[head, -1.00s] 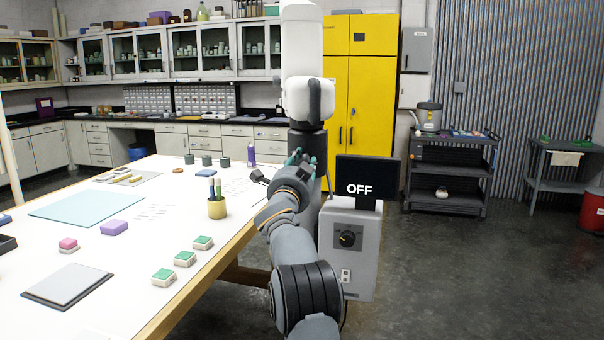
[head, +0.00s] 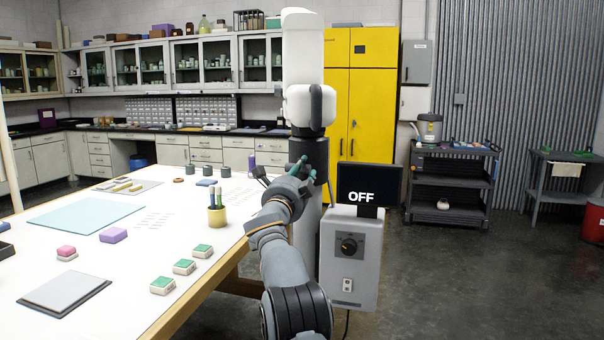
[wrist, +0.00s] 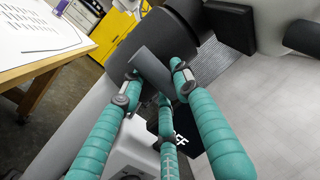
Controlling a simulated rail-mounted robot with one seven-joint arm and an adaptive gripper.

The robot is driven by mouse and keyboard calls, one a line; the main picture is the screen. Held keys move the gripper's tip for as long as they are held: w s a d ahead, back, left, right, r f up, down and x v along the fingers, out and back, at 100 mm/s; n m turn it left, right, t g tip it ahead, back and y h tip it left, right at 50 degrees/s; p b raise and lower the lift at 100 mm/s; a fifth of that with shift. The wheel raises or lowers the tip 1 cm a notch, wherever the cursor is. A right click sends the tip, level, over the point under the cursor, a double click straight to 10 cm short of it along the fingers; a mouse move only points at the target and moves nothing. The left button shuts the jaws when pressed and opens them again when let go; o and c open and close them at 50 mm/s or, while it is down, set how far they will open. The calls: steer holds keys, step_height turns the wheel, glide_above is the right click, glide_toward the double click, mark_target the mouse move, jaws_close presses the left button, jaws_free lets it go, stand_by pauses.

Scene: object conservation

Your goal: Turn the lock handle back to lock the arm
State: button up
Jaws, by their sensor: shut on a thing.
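The machine is a white upright arm (head: 302,45) on a column with a dark cylindrical joint (head: 309,150). In the wrist view, the lock handle (wrist: 152,68), a flat grey lever, sticks out from the dark joint (wrist: 185,28). My gripper (wrist: 160,82) has its teal fingers closed around the handle, with fingertips on both sides of it. In the head view my gripper (head: 308,169) is at the dark joint, and the handle is too hidden to make out. A black display (head: 369,184) beside it reads OFF.
A grey control box (head: 349,270) with a black knob stands below the display. The white table (head: 120,225) is close on the left, with a pen cup (head: 217,216) and several green-topped blocks. Floor to the right is open up to a dark cart (head: 452,182).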

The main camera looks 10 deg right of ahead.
steer(key=shift+s+d+r, duration=0.1)
steer(key=shift+d+r, duration=0.15)
steer(key=shift+d, duration=0.1)
steer(key=o, duration=1.1)
steer(key=shift+f, duration=0.1)
steer(key=shift+a, duration=0.1)
steer(key=shift+s+a+f, duration=0.1)
steer(key=v, duration=1.1)
steer(key=shift+s, duration=0.35)
steer(key=shift+a, duration=0.1)
steer(key=x, duration=1.2)
steer(key=shift+a+f, duration=0.1)
